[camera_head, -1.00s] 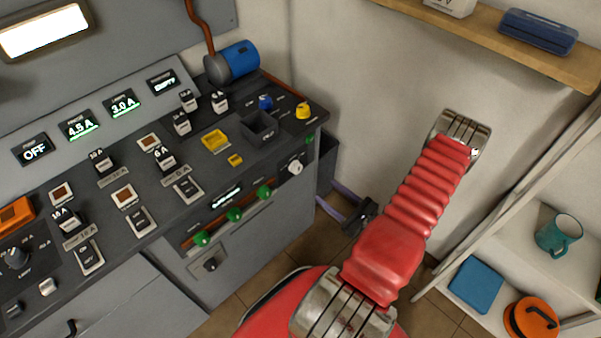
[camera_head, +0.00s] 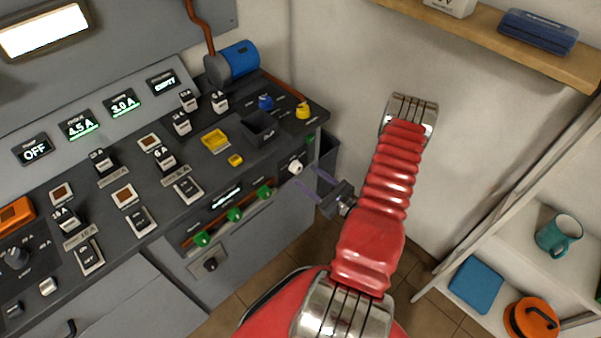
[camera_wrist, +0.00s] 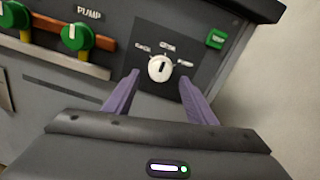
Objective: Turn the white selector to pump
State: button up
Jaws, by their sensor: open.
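The white selector (camera_wrist: 161,68) is a round knob with a dark pointer line, on a dark panel on the console's front face. In the wrist view its line stands nearly upright, toward the middle of three small labels that are too blurred to read. In the head view the white selector (camera_head: 296,167) is at the right end of the front face. My gripper (camera_wrist: 160,88) is open, its two purple fingers pointing at the selector, one on each side in the picture. In the head view my gripper (camera_head: 308,180) is just right of and below the selector, seemingly apart from it.
A green knob (camera_wrist: 76,37) under the word PUMP is left of the selector, on an orange strip. A small green block (camera_wrist: 216,39) is to the upper right. Yellow and blue knobs (camera_head: 265,102) stand on the console top. A wall shelf (camera_head: 500,40) is at the upper right.

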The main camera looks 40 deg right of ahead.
aim_at(299, 171)
jog(key=shift+w+a, duration=0.15)
jog(key=shift+w, duration=1.95)
jog(key=shift+c, duration=0.2)
jog(key=c, duration=0.9)
jog(key=shift+a, duration=0.25)
jog(key=shift+c, duration=0.6)
jog(key=shift+d, duration=0.2)
jog(key=shift+m, duration=0.3)
jog(key=m, duration=1.1)
jog(key=shift+m, duration=0.3)
